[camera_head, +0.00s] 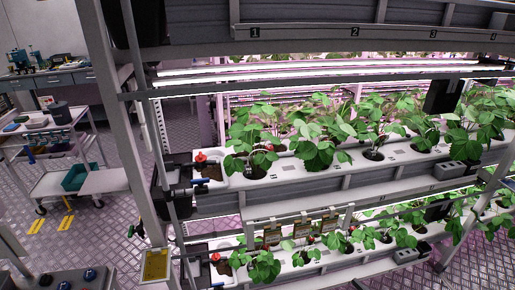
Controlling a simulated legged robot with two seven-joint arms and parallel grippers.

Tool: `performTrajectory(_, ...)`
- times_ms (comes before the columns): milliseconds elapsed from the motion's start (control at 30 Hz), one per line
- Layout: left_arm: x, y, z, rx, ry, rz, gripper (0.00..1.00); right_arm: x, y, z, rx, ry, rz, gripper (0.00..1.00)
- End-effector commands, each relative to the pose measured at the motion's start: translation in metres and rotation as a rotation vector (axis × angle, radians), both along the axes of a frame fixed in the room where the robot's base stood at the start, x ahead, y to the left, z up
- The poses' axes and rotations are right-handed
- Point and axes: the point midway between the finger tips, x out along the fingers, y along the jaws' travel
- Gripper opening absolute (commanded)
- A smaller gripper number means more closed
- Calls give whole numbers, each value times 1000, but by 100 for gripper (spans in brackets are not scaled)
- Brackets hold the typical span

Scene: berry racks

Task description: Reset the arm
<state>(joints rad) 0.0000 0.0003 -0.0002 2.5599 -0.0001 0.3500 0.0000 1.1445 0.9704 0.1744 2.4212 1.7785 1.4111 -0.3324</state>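Neither of my grippers shows in the head view, and no arm is plainly visible. The berry rack (180,200) fills the middle and right of the view. Leafy green plants (318,140) grow from round holes in its white upper trough (215,184). A lower trough (290,283) holds more plants (262,265). No ripe berry can be made out clearly.
A white cart (45,184) with a teal bin (75,177) stands at the left. A workbench (50,80) is behind it. Metal floor (105,225) lies open between cart and rack. A grey panel with dark knobs (62,280) sits at the lower left.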

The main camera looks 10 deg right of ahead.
Motion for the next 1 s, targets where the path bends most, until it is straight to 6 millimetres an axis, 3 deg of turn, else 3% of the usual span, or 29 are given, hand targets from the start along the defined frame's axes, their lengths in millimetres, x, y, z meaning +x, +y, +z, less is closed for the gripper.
performTrajectory(167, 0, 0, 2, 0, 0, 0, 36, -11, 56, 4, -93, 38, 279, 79)
performTrajectory(267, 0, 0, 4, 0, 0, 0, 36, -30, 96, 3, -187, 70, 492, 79)
performTrajectory(367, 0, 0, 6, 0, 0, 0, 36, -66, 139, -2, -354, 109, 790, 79)
performTrajectory(433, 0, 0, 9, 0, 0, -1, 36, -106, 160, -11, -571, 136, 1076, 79)
performTrajectory(500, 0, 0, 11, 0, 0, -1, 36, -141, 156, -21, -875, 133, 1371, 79)
performTrajectory(567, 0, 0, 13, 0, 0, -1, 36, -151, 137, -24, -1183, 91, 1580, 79)
performTrajectory(633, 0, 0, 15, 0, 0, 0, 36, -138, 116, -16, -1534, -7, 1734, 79)
performTrajectory(733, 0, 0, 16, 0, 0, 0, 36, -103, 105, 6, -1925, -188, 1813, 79)
performTrajectory(833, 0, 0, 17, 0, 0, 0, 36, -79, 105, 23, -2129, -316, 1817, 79)
performTrajectory(1000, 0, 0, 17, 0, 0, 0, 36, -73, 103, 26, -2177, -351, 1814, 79)
